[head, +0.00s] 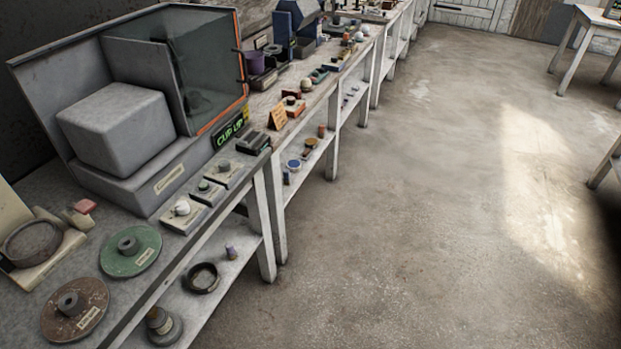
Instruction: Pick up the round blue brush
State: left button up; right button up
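A small round blue-rimmed thing (293,164) with a pale middle lies on the lower shelf of the long bench, near the picture's middle. A smaller bluish piece (286,178) is just below it. Both are too small to tell for sure which is the round blue brush. Neither of my grippers is in view.
The long bench (190,244) runs from front left to the back, crowded with a grey block (117,131), a green disc (131,250), a brown disc (74,311) and small parts. A black ring (202,278) lies on its lower shelf.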

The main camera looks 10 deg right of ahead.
aim_at(286, 180)
jog(key=u, duration=0.45)
jog(key=i+l+u, duration=0.3)
jog(key=l+u, duration=0.25)
jog(key=l, duration=0.15)
jog(key=i+l, duration=0.15)
jog(key=l, duration=0.25)
jog(key=i+l+u, duration=0.1)
jog(key=l, duration=0.3)
jog(key=i+l, duration=0.1)
jog(key=l, duration=0.3)
jog(key=i+l+u, duration=0.1)
jog(key=l, duration=0.3)
jog(key=i+l, duration=0.15)
jog(key=l, duration=0.25)
jog(key=u, duration=0.05)
